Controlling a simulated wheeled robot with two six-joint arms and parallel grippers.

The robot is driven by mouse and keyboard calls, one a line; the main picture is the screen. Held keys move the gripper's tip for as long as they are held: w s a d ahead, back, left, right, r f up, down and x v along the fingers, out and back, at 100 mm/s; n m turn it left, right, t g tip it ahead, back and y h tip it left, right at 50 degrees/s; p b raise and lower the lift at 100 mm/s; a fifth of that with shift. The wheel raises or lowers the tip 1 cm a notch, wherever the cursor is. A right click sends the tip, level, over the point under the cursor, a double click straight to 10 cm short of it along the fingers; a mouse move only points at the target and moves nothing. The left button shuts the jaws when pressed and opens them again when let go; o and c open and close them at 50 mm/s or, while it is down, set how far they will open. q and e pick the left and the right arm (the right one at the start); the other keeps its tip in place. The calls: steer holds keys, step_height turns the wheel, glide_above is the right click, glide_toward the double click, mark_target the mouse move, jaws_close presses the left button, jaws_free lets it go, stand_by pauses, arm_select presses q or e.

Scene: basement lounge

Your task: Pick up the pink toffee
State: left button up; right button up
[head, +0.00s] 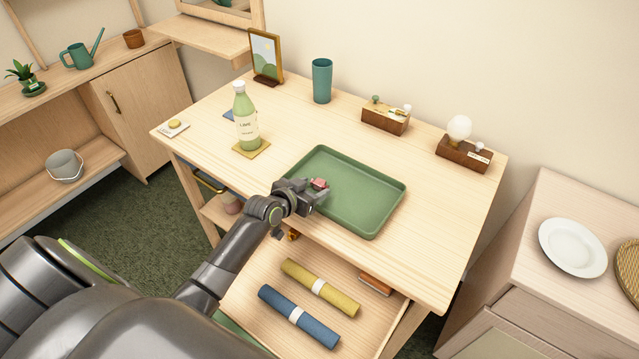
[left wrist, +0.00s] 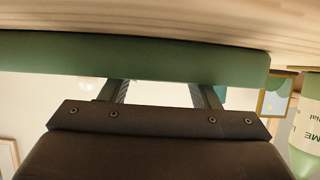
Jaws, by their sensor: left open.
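The pink toffee (head: 319,183) is a small pinkish block at the left part of the green tray (head: 372,215) on the wooden table, in the head view. My left gripper (head: 318,194) is open at the tray's left edge, with its fingertips right by the toffee. I cannot tell whether they touch it. In the left wrist view the green tray wall (left wrist: 150,57) crosses in front of the fingers (left wrist: 160,94) and hides their tips. The toffee does not show there. My right gripper is not in view.
A green bottle (head: 246,122) stands on a coaster left of the tray. A teal cup (head: 322,80), picture frame (head: 266,56) and wooden boxes (head: 385,120) line the back. Below the front edge, an open drawer holds yellow (head: 305,278) and blue (head: 285,308) rolls.

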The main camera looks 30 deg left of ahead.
mark_target(319, 184)
arm_select(q)
steer(key=shift+x, duration=1.2)
